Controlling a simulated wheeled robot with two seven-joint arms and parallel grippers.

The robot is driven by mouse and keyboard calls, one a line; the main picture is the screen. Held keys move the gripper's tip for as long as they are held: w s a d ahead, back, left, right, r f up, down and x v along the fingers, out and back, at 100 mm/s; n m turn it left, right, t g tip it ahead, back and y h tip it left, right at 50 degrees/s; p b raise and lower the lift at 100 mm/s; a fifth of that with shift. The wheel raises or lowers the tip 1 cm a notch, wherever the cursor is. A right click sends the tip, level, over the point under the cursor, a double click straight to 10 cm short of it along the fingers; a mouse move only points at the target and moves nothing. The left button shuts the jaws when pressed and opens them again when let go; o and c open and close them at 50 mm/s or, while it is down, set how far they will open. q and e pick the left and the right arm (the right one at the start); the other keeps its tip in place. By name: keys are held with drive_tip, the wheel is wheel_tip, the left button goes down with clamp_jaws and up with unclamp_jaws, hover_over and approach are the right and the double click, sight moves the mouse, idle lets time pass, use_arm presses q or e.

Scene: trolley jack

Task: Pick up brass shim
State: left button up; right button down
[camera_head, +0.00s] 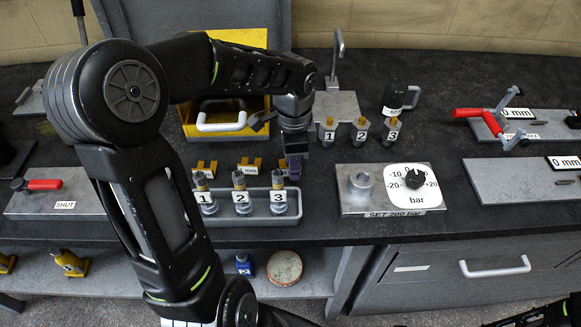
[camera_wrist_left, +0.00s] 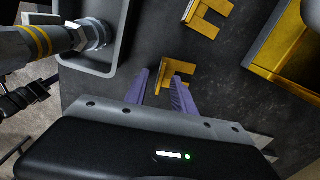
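Several U-shaped brass shims lie on the dark bench. In the head view one shim (camera_head: 205,167) is at the left and another shim (camera_head: 249,166) is in the middle, behind the grey tray. My left gripper (camera_head: 293,168) points down at the right end of this row and mostly hides the shim there. In the left wrist view that shim (camera_wrist_left: 187,67) lies at the purple fingertips of my left gripper (camera_wrist_left: 160,77). The fingers are apart, and the right finger partly covers the shim. Another shim (camera_wrist_left: 207,17) lies farther off. My right gripper is not clearly seen.
The grey tray (camera_head: 245,219) with numbered fittings stands just in front of the shims. A yellow box (camera_head: 190,125) is behind them. A gauge plate (camera_head: 390,205) and numbered fittings (camera_head: 361,130) are to the right. My left arm covers much of the left side.

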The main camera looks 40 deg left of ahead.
idle(0.5)
use_arm(q)
clamp_jaws()
idle(1.3)
